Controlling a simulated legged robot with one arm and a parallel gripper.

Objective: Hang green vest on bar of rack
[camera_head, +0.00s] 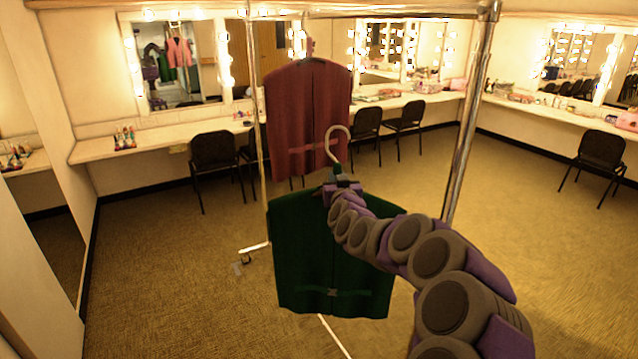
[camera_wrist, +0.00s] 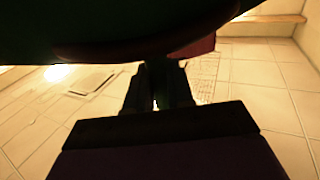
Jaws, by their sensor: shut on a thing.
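The green vest (camera_head: 322,270) hangs on a hanger with a pale hook (camera_head: 338,140) that stands up above my gripper (camera_head: 340,190). My gripper is shut on the hanger near its neck, at the top of the vest. The rack's bar (camera_head: 400,13) runs across the top, well above the hook in the picture. The hook looks apart from the bar. A red vest (camera_head: 308,115) hangs from the rack behind the green vest. In the wrist view, a dark shape (camera_wrist: 110,30) fills the top, and the dark fingers (camera_wrist: 158,90) reach up to it.
The rack's chrome post (camera_head: 468,120) stands right of my arm, and a thin post (camera_head: 257,110) stands left. Black chairs (camera_head: 215,155) stand along the lit mirror counter (camera_head: 160,135). The carpet (camera_head: 160,270) at front left is clear.

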